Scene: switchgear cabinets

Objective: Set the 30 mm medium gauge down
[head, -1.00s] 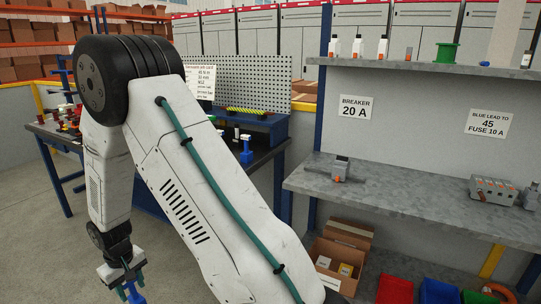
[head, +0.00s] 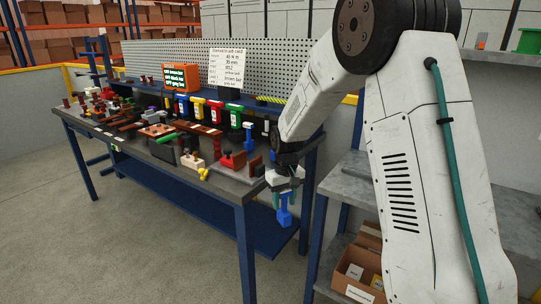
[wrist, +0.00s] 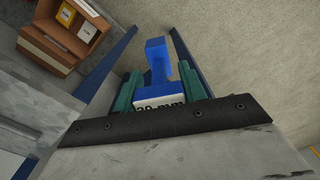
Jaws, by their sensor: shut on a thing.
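My gripper (head: 285,192) is shut on the blue 30 mm medium gauge (head: 284,213), which hangs below it. In the head view the pair is in front of the right end of the dark workbench (head: 225,180). In the wrist view the gauge (wrist: 157,65) stands between the green fingers (wrist: 158,92), with a white label reading "mm", its first digits partly hidden. The gauge appears over open floor, clear of any surface. Another blue gauge-like piece (head: 248,136) stands upright on the bench.
A grey shelf (head: 345,186) and an open carton (head: 358,275) are at the right. Floor at the left is free.

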